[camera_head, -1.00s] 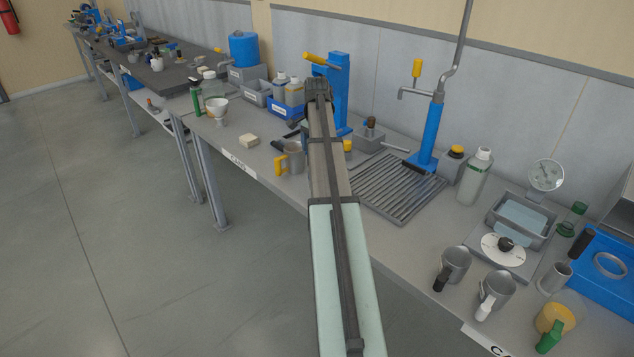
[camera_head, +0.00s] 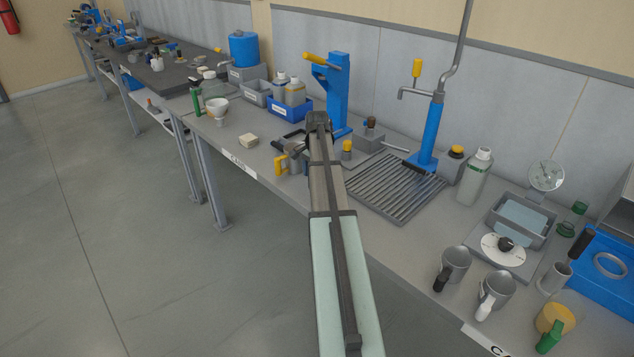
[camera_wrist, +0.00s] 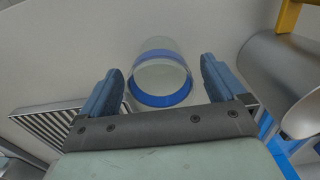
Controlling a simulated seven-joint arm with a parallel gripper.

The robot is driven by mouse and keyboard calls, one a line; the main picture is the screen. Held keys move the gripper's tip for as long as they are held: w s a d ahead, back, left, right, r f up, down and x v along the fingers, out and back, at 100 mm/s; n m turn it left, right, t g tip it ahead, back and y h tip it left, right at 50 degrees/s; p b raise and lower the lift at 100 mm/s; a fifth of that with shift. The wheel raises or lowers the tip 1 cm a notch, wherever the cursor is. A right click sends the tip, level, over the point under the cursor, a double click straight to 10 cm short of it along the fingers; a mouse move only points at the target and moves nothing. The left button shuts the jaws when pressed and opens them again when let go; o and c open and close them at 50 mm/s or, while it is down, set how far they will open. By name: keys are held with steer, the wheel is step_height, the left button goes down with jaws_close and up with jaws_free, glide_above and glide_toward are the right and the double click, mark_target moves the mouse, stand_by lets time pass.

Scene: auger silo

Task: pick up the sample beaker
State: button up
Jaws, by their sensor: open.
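The sample beaker (camera_wrist: 160,75) shows in the wrist view as a clear vessel with a blue band. My gripper (camera_wrist: 161,70) is open. Its two blue fingers are on the left and right sides of the beaker, with a visible gap on each side. I cannot tell how deep the fingers reach along it. In the head view my arm covers this spot and I cannot make out the beaker. Part of my dark gripper (camera_head: 290,142) shows there, just left of the arm, above the bench.
A metal mug (camera_wrist: 280,75) with a yellow handle is close on the right in the wrist view; it also stands at the bench's front edge in the head view (camera_head: 296,167). A drain grate (camera_head: 396,188), a blue press (camera_head: 338,95) and a yellow-capped bottle (camera_head: 347,149) are nearby.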

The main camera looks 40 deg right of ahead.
steer(key=shift+f, duration=0.55)
steer(key=c, duration=1)
steer(key=shift+r, duration=0.1)
